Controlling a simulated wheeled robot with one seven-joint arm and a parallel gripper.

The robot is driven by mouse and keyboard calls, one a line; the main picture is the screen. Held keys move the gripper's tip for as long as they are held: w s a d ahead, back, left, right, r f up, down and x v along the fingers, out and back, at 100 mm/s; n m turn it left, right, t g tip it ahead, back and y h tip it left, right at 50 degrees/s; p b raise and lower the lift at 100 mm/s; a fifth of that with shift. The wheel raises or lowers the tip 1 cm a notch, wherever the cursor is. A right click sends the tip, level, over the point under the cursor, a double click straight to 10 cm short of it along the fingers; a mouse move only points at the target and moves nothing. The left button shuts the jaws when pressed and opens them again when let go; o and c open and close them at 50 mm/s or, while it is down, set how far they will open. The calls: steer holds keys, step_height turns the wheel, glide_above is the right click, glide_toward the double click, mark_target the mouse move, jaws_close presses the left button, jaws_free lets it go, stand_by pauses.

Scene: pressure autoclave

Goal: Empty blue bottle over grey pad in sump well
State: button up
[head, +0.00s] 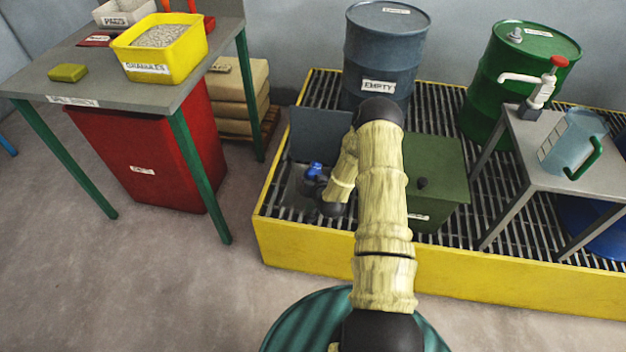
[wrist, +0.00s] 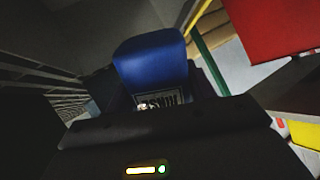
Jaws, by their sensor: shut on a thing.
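The blue bottle (head: 315,169) shows as a small blue shape at the end of my arm in the head view. In the wrist view the bottle (wrist: 150,62) is large, with a pale label partly covered by my gripper. My gripper (head: 312,187) is shut on the bottle, at the sump well (head: 299,190) in the left end of the yellow-edged grating. A dark grey panel (head: 310,133) stands upright behind the well. The grey pad cannot be made out. My arm hides part of the well, and I cannot tell how far the bottle is tilted.
A green box (head: 433,170) with a black knob stands right of my arm. A blue-grey drum (head: 385,50) and a green drum (head: 500,95) stand behind. A small table (head: 545,165) holds a clear jug (head: 572,143). A bench (head: 90,75) and red bin (head: 150,150) are left.

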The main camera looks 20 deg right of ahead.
steer(key=shift+s+a+r+g+y+p, duration=0.15)
steer(key=shift+g+y+p, duration=0.25)
steer(key=shift+g+p, duration=0.25)
steer(key=shift+s+a+m+g+y+p, duration=0.1)
steer(key=shift+m+g+y+p, duration=0.2)
steer(key=shift+m+g+p, duration=0.15)
steer(key=shift+s+a+f+m+g+y+p, duration=0.1)
steer(key=shift+f+m+g+y+p, duration=0.15)
steer(key=shift+g, duration=0.2)
steer(key=shift+s+f+m+g+y+p, duration=0.1)
steer(key=shift+g+y+p, duration=0.15)
steer(key=shift+g+y, duration=0.15)
steer(key=shift+f+m+g+y+b, duration=0.3)
steer(key=shift+f+g+y, duration=0.15)
steer(key=shift+g+y, duration=0.45)
steer(key=shift+w+f+m+g+y+b, duration=0.1)
steer(key=shift+f+m+g+y+b, duration=0.3)
steer(key=shift+g+b, duration=0.3)
steer(key=shift+r, duration=0.1)
steer(key=shift+w+g+y, duration=0.1)
steer(key=shift+g+y, duration=0.25)
steer(key=shift+g, duration=0.1)
steer(key=shift+w+d+r+m+g+y+b, duration=0.2)
steer(key=shift+d+r+m+g+y+b, duration=0.05)
steer(key=shift+r+g+y+b, duration=0.3)
steer(key=shift+w+d+r+m+g+y+b, duration=0.15)
steer(key=shift+d+r+m+g+y+b, duration=0.1)
steer(key=shift+r+g+y+b, duration=0.3)
